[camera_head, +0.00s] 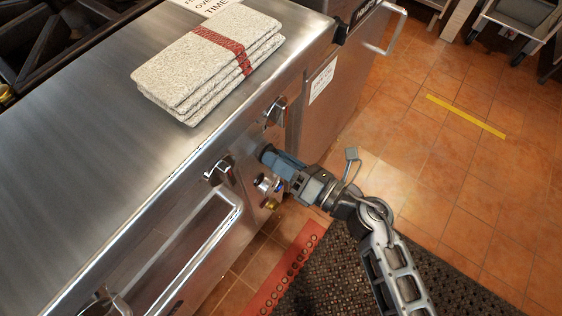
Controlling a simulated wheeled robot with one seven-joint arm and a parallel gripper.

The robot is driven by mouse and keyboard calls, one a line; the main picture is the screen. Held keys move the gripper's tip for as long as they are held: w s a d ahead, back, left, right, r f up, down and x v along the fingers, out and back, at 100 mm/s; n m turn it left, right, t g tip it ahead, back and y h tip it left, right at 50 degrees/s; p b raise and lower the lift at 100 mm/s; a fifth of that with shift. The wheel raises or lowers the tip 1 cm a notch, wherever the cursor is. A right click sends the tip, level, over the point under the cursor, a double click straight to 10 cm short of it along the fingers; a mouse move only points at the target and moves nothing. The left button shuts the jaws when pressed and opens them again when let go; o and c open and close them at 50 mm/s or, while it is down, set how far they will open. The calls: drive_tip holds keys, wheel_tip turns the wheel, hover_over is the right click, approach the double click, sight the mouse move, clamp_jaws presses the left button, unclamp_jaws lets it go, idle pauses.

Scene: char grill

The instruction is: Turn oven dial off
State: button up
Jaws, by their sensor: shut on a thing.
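My gripper (266,154) is at the oven's steel front panel, between two metal knobs. It is shut on a dial there, which the fingers hide almost fully, so its angle cannot be told. One metal knob (275,111) is above and right of the gripper. Another metal knob (218,171) is to the left, above the end of the oven door handle (205,245). Small round fittings (267,186) with some brass and blue show just below the gripper.
A stack of folded white towels (205,65) with a red stripe lies on the steel counter (90,130). A burner grate is at top left. A second handle (390,35) sticks out at top right.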

drive_tip(key=shift+s+f+n+b, duration=0.1)
drive_tip(key=shift+n+b, duration=0.85)
drive_tip(key=shift+n, duration=0.95)
drive_tip(key=o, duration=1.1)
drive_tip(key=shift+c, duration=0.2)
drive_tip(key=shift+d, duration=0.1)
drive_tip(key=v, duration=0.7)
drive_tip(key=shift+s+d, duration=0.2)
drive_tip(key=shift+d, duration=0.05)
